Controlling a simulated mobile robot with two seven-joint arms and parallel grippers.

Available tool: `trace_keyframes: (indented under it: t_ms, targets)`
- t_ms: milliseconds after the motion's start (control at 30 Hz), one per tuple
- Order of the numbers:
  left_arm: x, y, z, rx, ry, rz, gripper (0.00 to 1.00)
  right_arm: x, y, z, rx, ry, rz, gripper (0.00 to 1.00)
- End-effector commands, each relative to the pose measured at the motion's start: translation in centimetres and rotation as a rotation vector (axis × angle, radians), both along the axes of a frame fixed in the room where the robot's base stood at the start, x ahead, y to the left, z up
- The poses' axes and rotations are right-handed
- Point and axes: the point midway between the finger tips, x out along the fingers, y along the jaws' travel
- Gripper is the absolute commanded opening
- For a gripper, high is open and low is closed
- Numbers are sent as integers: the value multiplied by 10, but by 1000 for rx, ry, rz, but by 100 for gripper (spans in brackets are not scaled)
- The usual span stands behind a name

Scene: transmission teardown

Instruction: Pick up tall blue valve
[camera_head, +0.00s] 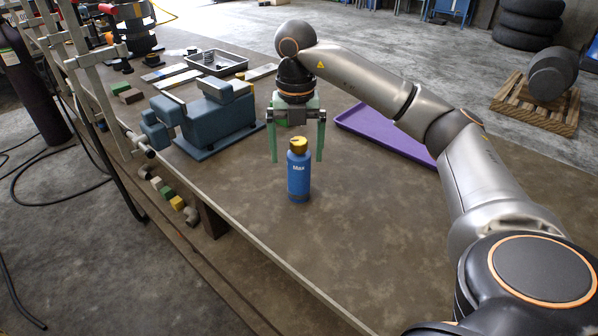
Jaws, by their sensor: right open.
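The tall blue valve is seen as a blue cylinder (299,178) with a yellow-orange top and the white word "Max" on it. It stands upright on the workbench near its front edge. My right gripper (297,158) points down with its two green fingers spread apart. The fingers appear on either side of the blue cylinder's top, with nothing between them seen to be gripped. Whether the fingers are level with the cylinder in depth is hard to tell. My left gripper is not in view.
A teal vise-like block (215,119) stands left of the gripper on the bench. A purple tray (383,136) lies to the right, partly behind my right arm. A grey metal tray (216,63) sits farther back. The bench (370,240) is bare in front of the cylinder.

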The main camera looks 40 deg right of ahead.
Motion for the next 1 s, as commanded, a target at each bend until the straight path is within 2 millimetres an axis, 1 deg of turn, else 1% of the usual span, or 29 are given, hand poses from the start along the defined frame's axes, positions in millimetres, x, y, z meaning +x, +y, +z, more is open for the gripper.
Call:
trace_keyframes:
  t_ms: [200, 300, 400, 633, 1000]
  targets:
    - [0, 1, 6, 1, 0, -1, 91, -5, -5, -31, -1, 6, 0, 97]
    - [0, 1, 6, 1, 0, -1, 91, -4, -4, -43, -1, 3, 1, 97]
    - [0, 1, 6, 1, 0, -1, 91, -3, -4, -49, -1, 2, 1, 97]
    - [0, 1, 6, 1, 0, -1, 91, -3, -4, -50, 0, 1, 1, 96]
    - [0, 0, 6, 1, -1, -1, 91, -3, -4, -50, 1, 1, 1, 54]
